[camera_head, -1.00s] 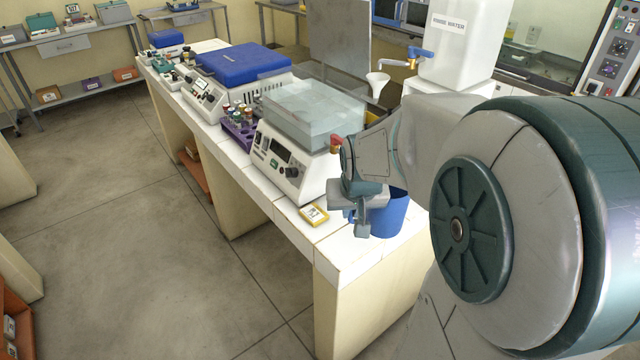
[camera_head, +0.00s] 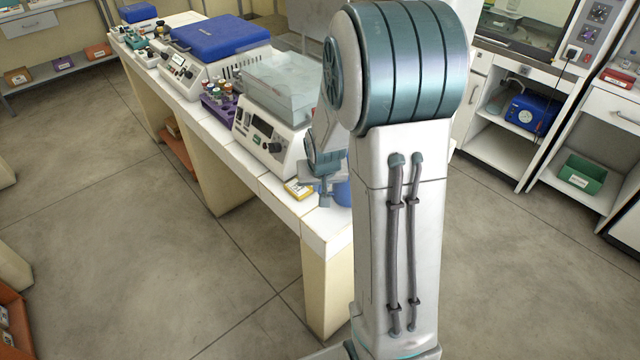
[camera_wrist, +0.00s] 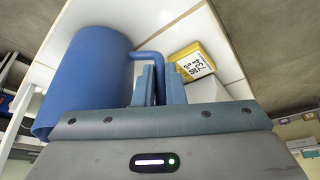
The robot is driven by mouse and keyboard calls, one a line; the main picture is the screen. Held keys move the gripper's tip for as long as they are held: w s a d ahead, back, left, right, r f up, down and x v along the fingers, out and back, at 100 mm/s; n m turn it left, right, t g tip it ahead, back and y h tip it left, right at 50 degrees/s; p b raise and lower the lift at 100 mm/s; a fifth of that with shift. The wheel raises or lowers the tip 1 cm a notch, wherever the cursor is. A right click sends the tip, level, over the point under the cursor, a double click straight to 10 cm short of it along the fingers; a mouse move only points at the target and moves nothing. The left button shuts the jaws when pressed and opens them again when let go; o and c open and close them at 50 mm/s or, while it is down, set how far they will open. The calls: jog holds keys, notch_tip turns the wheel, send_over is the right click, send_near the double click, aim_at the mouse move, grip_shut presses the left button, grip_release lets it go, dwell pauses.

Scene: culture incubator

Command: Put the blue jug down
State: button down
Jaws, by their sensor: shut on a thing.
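The blue jug (camera_wrist: 85,80) fills the left of the wrist view, with its handle between the fingers of my gripper (camera_wrist: 157,80). My gripper is shut on the handle. In the head view only a sliver of the jug (camera_head: 343,193) shows beside my gripper (camera_head: 325,196), at the near end of the white-topped bench (camera_head: 327,231); my arm hides the rest. I cannot tell whether the jug's base touches the bench top.
A yellow labelled box (camera_head: 298,189) lies on the bench close to the gripper. A white device with a clear cover (camera_head: 268,140) stands just behind it. A purple rack of vials (camera_head: 218,108) is farther along. The floor left of the bench is clear.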

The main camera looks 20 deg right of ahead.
jog(key=shift+f, duration=0.15)
jog(key=shift+f, duration=0.25)
jog(key=c, duration=1.5)
grip_release()
jog(key=shift+r, duration=0.1)
